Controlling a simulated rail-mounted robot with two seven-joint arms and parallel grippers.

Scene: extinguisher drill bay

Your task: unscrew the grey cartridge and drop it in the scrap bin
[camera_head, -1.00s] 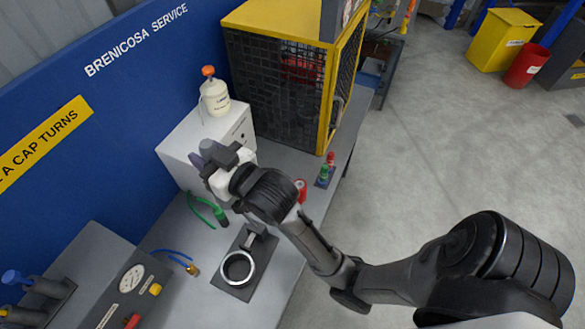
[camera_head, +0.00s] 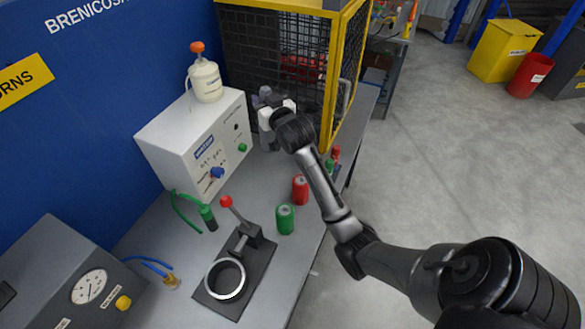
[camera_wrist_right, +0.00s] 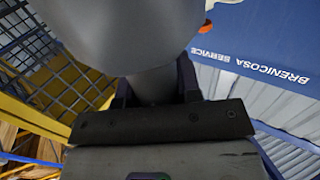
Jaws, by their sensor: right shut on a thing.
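My right gripper (camera_head: 266,106) is above the bench, between the white control box and the yellow-framed cage. In the right wrist view (camera_wrist_right: 152,92) it is shut on a smooth grey rounded thing with a narrower neck, which looks like the grey cartridge (camera_wrist_right: 130,30). The neck sits between the fingers, and the wide part fills the top of that view. In the head view the gripper largely hides it. A yellow bin (camera_head: 503,50) and a red bin (camera_head: 528,76) stand on the floor at the far right. Their labels are too small to read. My left gripper is not in view.
The cage (camera_head: 275,75) is close behind the gripper. The white box (camera_head: 190,150) carries a cream bottle (camera_head: 205,82). A black fixture with a ring (camera_head: 225,279), a green can (camera_head: 285,219) and a red can (camera_head: 300,190) stand on the bench. Open floor lies between bench and bins.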

